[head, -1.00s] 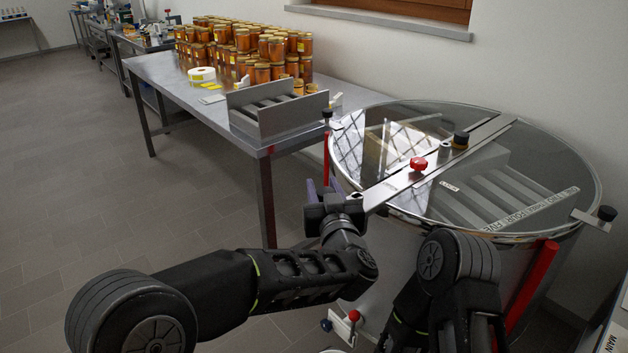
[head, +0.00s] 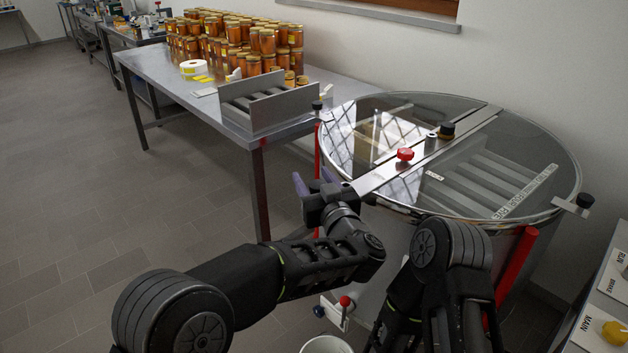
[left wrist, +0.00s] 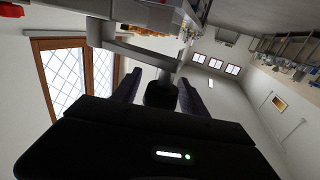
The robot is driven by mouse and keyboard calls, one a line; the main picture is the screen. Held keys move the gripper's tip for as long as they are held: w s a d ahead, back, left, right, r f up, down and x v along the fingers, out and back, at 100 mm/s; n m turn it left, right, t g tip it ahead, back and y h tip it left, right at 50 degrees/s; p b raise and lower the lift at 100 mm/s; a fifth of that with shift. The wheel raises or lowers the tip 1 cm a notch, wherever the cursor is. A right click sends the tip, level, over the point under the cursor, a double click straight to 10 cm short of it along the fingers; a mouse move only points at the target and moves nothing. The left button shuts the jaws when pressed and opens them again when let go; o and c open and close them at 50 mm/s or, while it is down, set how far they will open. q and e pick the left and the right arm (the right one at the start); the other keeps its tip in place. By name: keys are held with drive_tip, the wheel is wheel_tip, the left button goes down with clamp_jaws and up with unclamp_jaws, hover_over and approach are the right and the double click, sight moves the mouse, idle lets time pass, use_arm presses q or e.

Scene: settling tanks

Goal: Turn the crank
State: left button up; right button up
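The large round steel tank (head: 400,222) with a clear lid stands at the right of the head view. A flat metal bar (head: 385,172) crosses its top. My left gripper (head: 312,180) is beside the tank's near left rim, at the bar's near end, its fingers apart. In the left wrist view, a dark knob-like handle (left wrist: 160,94) on a grey metal crank arm (left wrist: 130,48) lies between the two fingers, with a gap visible on the left. The crank is hidden or unclear in the head view. My right arm is folded before the tank; its gripper is out of view.
A steel table (head: 180,88) with many honey jars (head: 235,40) and a metal rack (head: 268,108) stands behind left. A red lid knob (head: 405,154) and a control panel (head: 605,300) with a yellow knob are at right. The left floor is clear.

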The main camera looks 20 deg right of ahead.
use_arm(q)
drive_tip(key=shift+o, duration=0.2)
wheel_tip(320, 180, up, 10)
idle(0.6)
idle(1.2)
